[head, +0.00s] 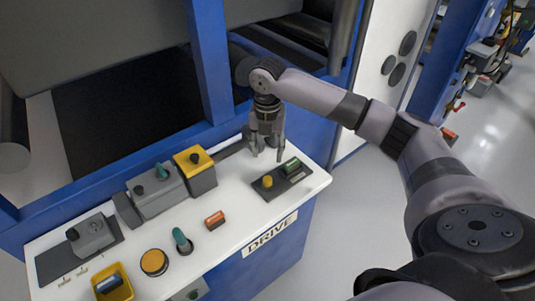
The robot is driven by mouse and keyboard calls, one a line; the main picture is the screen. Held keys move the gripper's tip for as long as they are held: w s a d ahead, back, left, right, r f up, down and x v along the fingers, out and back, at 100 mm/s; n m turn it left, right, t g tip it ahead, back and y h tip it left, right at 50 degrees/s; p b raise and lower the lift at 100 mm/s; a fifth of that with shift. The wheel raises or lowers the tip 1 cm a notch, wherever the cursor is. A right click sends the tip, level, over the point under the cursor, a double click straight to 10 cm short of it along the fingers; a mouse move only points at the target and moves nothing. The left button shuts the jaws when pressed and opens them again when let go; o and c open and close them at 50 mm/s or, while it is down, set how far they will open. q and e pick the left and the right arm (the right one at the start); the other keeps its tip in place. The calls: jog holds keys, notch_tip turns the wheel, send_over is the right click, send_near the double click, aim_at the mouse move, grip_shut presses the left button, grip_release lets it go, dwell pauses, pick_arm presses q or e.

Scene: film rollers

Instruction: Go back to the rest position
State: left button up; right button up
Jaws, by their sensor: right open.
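My right arm comes in from the right side of the head view and reaches over the far end of the white console top (222,243). My right gripper (267,156) points down with its fingers apart and nothing between them. It is just behind a dark plate (284,183) carrying a yellow knob (267,181) and a green switch (292,165). I cannot tell whether the fingertips touch the console. My left gripper is not in view.
The console also carries a yellow box (194,160), grey boxes (158,191), an orange button (154,262), a teal lever (181,238) and an orange switch (214,220). Blue machine posts (208,60) rise behind. Clear grey floor (360,225) lies right of the console.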

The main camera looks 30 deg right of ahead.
dwell(0.4)
jog(key=s+a+f+m, duration=0.2)
jog(key=s+a+f, duration=0.1)
jog(key=a+f, duration=0.1)
jog(key=s+a+f+m+t+y, duration=0.1)
jog(key=s+a+f+m, duration=0.2)
jog(key=a, duration=0.4)
jog(key=s+a+f+m+y, duration=0.1)
jog(key=s+a+f+m, duration=0.2)
jog(key=s+a+f, duration=0.2)
jog(key=shift+s+a+t, duration=0.15)
jog(key=shift+a+t, duration=0.15)
jog(key=shift+a, duration=0.15)
jog(key=s+d+f+m+t+h, duration=0.1)
jog(key=s+d+m, duration=0.2)
jog(key=s+m, duration=0.5)
jog(key=s+d+m+t+h, duration=0.1)
jog(key=s+d+m, duration=0.1)
jog(key=s+m, duration=0.65)
notch_tip(320, 180, down, 26)
jog(key=f+m+g, duration=0.1)
jog(key=s+d+f+g, duration=0.1)
jog(key=s+d+f, duration=0.2)
jog(key=s+f, duration=1.1)
jog(key=shift+s+f+g, duration=0.3)
jog(key=shift+s+f, duration=0.1)
jog(key=shift+s, duration=0.85)
